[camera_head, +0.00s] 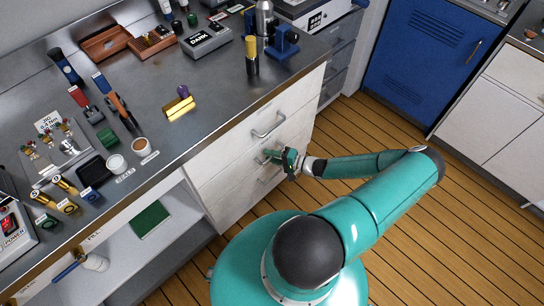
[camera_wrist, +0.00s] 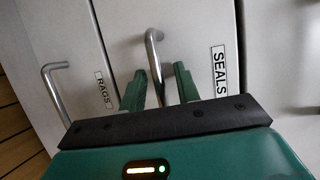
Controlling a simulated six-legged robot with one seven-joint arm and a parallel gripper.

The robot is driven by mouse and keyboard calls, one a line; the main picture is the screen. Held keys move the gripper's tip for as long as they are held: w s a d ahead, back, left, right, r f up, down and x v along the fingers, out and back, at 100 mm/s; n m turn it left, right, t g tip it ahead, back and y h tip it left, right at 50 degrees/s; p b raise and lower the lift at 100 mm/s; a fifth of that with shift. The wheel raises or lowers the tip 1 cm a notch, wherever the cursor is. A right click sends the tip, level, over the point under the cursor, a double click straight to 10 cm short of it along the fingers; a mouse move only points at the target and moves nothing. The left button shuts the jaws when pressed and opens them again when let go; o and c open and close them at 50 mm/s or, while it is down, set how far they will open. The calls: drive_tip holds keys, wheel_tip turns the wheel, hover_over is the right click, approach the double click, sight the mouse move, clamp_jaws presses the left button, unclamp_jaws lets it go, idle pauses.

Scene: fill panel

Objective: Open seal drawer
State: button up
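The seal drawer (camera_wrist: 193,32) has a pale front with a white SEALS label (camera_wrist: 219,72) in the wrist view. It looks shut. Its metal bar handle (camera_wrist: 151,48) runs down between the fingers of my gripper (camera_wrist: 162,74), which are apart on either side of it. Whether either finger touches the bar is unclear, and the lower end of the handle is hidden. In the head view my gripper (camera_head: 273,156) is at the drawer fronts below the counter, partly covering the middle handle.
The RAGS drawer with its own handle (camera_wrist: 55,92) is beside it in the wrist view. Another drawer handle (camera_head: 268,126) is above my gripper in the head view. The steel counter (camera_head: 215,80) holds many tools. The wooden floor (camera_head: 400,125) is clear to the right.

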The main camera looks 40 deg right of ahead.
clamp_jaws()
drive_tip(key=shift+s, duration=0.1)
